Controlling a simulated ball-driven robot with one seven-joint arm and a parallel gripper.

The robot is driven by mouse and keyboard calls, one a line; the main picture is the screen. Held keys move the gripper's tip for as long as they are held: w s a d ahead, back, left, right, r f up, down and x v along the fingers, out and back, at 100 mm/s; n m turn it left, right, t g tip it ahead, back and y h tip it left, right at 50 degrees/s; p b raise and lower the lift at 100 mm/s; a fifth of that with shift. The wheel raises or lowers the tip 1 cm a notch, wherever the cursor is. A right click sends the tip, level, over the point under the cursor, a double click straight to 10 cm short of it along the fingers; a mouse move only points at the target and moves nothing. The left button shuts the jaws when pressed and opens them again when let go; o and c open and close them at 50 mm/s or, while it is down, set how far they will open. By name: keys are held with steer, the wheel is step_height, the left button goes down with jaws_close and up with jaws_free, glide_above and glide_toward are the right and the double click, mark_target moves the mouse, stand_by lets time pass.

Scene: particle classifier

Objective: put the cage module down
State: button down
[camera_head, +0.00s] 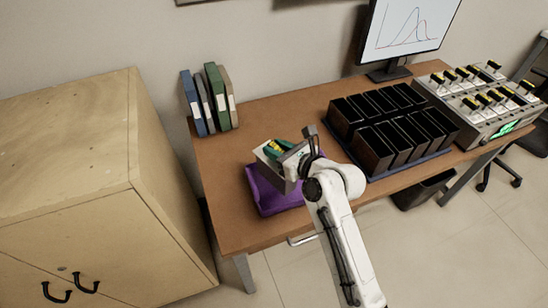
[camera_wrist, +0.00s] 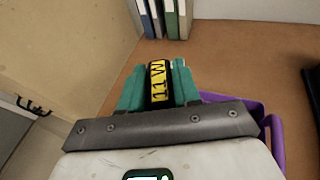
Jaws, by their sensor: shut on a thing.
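My gripper (camera_head: 275,149) is over the purple bin (camera_head: 262,204) at the table's left front. The rest of the module is hidden by the fingers and the gripper's body. In the wrist view the purple bin's rim (camera_wrist: 275,135) shows to the right and behind the gripper. I cannot tell whether the module touches the bin.
Black bins (camera_head: 372,152) stand in rows on a dark tray at the middle right. A device with several yellow-topped modules (camera_head: 485,100) is at the far right. Binders (camera_head: 210,100) stand at the back left. A wooden cabinet (camera_head: 150,180) is left. The table's back middle is clear.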

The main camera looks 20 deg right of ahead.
steer(key=shift+w+a+f, duration=0.25)
steer(key=shift+f, duration=1.75)
steer(key=shift+f, duration=0.25)
steer(key=c, duration=0.8)
jaws_free()
steer(key=shift+r, duration=0.3)
steer(key=v, duration=1.2)
steer(key=shift+a, duration=0.1)
